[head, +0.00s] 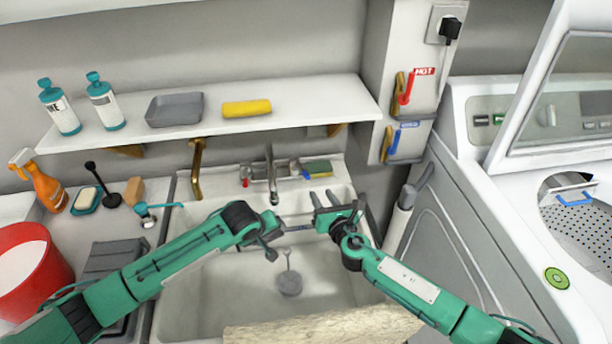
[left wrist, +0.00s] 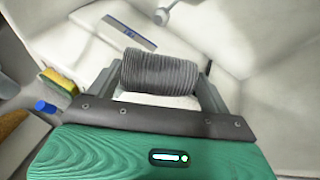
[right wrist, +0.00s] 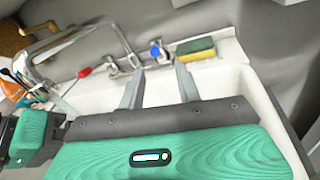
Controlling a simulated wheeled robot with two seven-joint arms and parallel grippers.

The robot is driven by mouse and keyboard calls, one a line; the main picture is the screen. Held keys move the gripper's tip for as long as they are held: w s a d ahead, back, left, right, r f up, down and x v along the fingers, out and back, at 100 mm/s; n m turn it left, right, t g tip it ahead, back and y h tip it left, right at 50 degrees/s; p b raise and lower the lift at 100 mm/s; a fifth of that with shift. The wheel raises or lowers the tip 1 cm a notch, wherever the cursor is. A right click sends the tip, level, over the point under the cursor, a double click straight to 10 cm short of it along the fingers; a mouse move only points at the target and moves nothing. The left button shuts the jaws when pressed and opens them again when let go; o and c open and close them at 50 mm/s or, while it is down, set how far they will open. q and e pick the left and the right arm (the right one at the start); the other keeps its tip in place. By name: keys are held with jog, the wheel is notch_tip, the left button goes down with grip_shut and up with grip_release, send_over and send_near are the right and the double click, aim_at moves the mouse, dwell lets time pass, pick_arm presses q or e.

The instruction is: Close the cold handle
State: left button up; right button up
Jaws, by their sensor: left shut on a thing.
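Two blue handles show. A blue tap knob (head: 305,174) is at the sink's back edge, also in the right wrist view (right wrist: 157,50) and, apparently, the left wrist view (left wrist: 45,106). My left gripper (head: 298,227) is shut on a grey ribbed cylinder (left wrist: 160,74) over the basin.
The sink basin (head: 190,290) lies below both grippers. A curved metal spout (head: 270,172), red knob (head: 245,177) and sponge (head: 319,168) are near the blue tap knob. A shelf (head: 290,107) overhangs the back. The washer (head: 520,200) stands at the right.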

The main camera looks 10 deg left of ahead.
aim_at(306, 174)
jog(key=shift+y, duration=0.3)
jog(key=x, duration=1.1)
jog(key=shift+s+a+f, duration=0.15)
jog(key=shift+a, duration=0.05)
grip_shut()
